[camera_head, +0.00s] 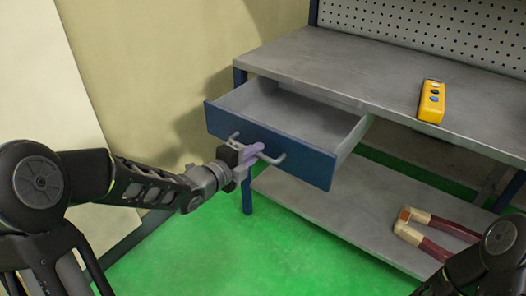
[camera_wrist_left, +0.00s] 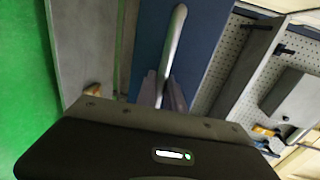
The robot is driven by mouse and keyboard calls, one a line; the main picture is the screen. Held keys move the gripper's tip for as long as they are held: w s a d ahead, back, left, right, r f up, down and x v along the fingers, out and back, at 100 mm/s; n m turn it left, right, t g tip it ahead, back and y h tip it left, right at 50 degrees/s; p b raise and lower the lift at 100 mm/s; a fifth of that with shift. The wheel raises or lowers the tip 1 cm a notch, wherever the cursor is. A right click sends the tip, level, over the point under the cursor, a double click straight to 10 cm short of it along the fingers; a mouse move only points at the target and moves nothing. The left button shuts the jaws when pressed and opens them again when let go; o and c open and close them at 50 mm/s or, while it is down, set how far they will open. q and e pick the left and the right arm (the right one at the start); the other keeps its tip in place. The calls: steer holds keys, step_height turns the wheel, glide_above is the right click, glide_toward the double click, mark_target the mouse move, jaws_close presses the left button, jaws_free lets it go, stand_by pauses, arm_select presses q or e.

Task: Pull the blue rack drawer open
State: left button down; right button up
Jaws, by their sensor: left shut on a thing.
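The blue rack drawer (camera_head: 270,146) stands pulled out from under the grey workbench top, and its empty grey inside shows. Its grey bar handle (camera_head: 272,158) is on the blue front. My left gripper (camera_head: 257,149) is at the handle and shut on it. In the left wrist view the handle (camera_wrist_left: 175,40) runs up from between the fingers (camera_wrist_left: 162,92), with the blue drawer front (camera_wrist_left: 203,50) behind it. My right arm shows only in part at the lower right of the head view, and its gripper is out of view.
A yellow control box (camera_head: 431,102) lies on the bench top (camera_head: 330,65). A red and tan U-shaped part (camera_head: 432,232) lies on the lower shelf (camera_head: 335,215). A pegboard (camera_head: 440,30) stands behind. The green floor (camera_head: 200,255) in front of the drawer is clear.

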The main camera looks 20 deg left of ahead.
arm_select(q)
steer(key=shift+v, duration=0.75)
steer(key=shift+a+f, duration=0.1)
steer(key=shift+f, duration=0.1)
steer(key=c, duration=1.5)
jaws_free()
steer(key=shift+o, duration=0.2)
steer(key=v, duration=0.7)
steer(key=shift+s+p, duration=0.4)
steer(key=shift+a, duration=0.1)
